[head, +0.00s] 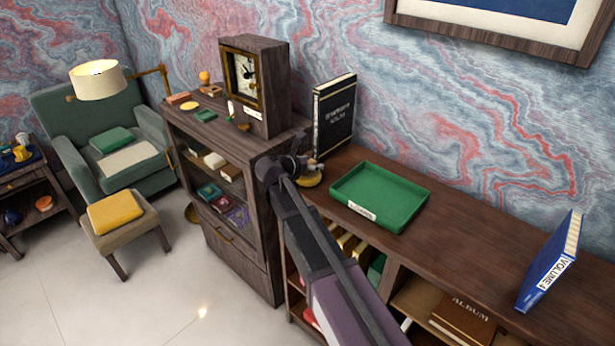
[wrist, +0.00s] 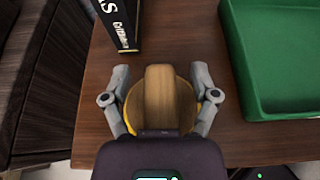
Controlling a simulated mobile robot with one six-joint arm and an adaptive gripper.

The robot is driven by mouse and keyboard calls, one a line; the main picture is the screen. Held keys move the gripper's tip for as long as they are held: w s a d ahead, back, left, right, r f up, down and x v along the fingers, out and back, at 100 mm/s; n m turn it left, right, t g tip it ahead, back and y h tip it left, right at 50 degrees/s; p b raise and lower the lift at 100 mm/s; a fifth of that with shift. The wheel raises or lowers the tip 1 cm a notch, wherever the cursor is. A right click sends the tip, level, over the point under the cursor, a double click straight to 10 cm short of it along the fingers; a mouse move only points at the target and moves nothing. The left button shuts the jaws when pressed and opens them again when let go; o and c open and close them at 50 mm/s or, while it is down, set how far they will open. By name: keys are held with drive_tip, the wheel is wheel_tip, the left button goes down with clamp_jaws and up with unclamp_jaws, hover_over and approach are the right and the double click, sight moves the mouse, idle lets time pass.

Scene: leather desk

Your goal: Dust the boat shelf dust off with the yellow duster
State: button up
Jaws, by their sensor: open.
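The yellow duster (head: 309,181) lies on the brown desk top, between the black book and the green tray. In the wrist view the duster (wrist: 160,98) shows a broad wooden handle with yellow edges at both sides. My gripper (head: 296,166) is low over it. In the wrist view my gripper (wrist: 160,78) is open, with one grey finger at each side of the handle. Whether the fingers touch the duster I cannot tell. I cannot make out a boat shelf or dust on it in either view.
A green tray (head: 380,198) stands close right of my gripper. A tall black book (head: 334,116) stands behind it. A dark cabinet (head: 225,190) with a clock (head: 255,85) on top is at the left.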

sight(312, 160)
idle(0.5)
clamp_jaws()
drive_tip(key=shift+r, duration=0.2)
wheel_tip(312, 160, up, 2)
drive_tip(key=shift+r+p, duration=0.1)
drive_tip(key=shift+p, duration=1.15)
drive_tip(key=shift+r+p, duration=0.75)
drive_tip(key=shift+p, duration=0.1)
drive_tip(key=s, duration=1.6)
drive_tip(key=shift+a+r+p, duration=0.15)
drive_tip(key=shift+r+p, duration=0.3)
